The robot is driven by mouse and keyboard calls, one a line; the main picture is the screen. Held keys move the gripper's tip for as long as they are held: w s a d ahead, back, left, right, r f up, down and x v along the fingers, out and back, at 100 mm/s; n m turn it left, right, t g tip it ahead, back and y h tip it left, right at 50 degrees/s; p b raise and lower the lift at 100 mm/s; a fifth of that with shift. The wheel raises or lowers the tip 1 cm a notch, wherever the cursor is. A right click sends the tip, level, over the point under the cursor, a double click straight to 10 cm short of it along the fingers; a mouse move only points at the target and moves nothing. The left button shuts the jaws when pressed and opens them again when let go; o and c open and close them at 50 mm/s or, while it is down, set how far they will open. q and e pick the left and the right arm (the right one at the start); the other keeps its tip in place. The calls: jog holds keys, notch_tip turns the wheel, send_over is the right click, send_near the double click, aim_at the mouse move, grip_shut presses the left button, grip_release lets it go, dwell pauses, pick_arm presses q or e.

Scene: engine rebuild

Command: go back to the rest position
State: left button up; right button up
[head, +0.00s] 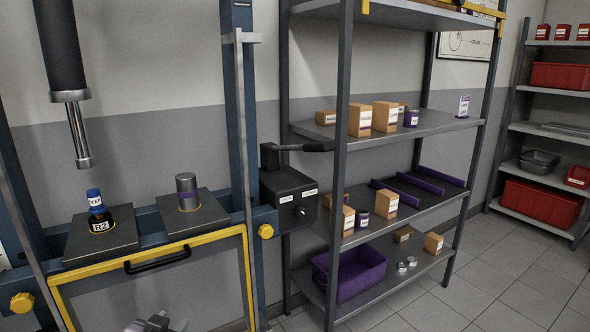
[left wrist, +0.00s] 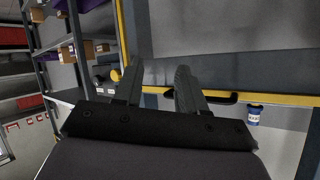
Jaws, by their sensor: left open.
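My left gripper (head: 156,324) shows only in part at the bottom edge of the head view, low in front of the press guard. In the left wrist view its two dark fingers (left wrist: 157,82) stand apart with nothing between them, so it is open and empty. The fingers point toward the yellow-edged guard and its black handle (left wrist: 215,97). My right gripper is in neither view.
A blue press frame (head: 238,120) with a ram (head: 78,130) stands at left. Its plates carry a blue-capped bottle (head: 97,208) and a metal cylinder (head: 187,188). The yellow-edged guard (head: 150,262) is below. Shelves (head: 440,124) with boxes and a purple bin (head: 350,275) stand right.

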pick_arm(q)
jog(key=s+d+f, duration=0.1)
jog(key=s+f, duration=0.4)
jog(key=s, duration=0.3)
jog(key=s+d+f+g+h, duration=0.1)
jog(key=s+d+f, duration=0.1)
jog(key=s+f, duration=0.3)
jog(key=s+d+f+g+h, duration=0.1)
jog(key=s+f, duration=0.4)
jog(key=s, duration=0.8)
jog(key=shift+d+n, duration=0.3)
jog(key=shift+d, duration=0.25)
